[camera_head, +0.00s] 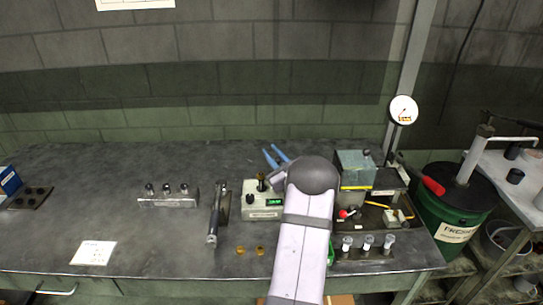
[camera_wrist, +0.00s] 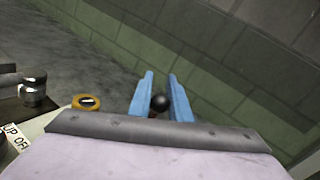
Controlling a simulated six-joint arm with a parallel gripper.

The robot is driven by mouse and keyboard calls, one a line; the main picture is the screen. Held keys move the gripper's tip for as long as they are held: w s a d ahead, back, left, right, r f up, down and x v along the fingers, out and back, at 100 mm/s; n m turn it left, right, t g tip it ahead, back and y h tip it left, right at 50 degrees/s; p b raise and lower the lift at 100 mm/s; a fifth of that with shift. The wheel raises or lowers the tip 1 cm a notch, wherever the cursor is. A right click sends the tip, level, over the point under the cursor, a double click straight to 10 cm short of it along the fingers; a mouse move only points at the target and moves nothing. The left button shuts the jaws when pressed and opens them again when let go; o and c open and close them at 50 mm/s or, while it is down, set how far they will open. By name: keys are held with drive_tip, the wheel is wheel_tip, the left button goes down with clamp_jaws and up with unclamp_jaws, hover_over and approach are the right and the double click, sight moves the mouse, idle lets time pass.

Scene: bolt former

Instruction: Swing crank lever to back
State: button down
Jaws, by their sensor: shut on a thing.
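My gripper (camera_head: 270,148) reaches over the bench from the front, its two blue fingers pointing to the back wall. The knob looks like the end of the crank lever. The rest of the lever is hidden behind my wrist and arm, so I cannot tell its angle.
The bench's left part is mostly free.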

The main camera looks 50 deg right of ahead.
sight(279, 161)
drive_tip(key=c, duration=1.6)
unclamp_jaws()
drive_tip(key=shift+c, duration=0.2)
drive_tip(key=shift+s, duration=0.1)
drive_tip(key=shift+s+a+b, duration=0.15)
drive_tip(key=shift+s+b, duration=0.15)
drive_tip(key=shift+s, duration=0.25)
drive_tip(key=shift+b+v, duration=0.95)
drive_tip(key=shift+v, duration=2.1)
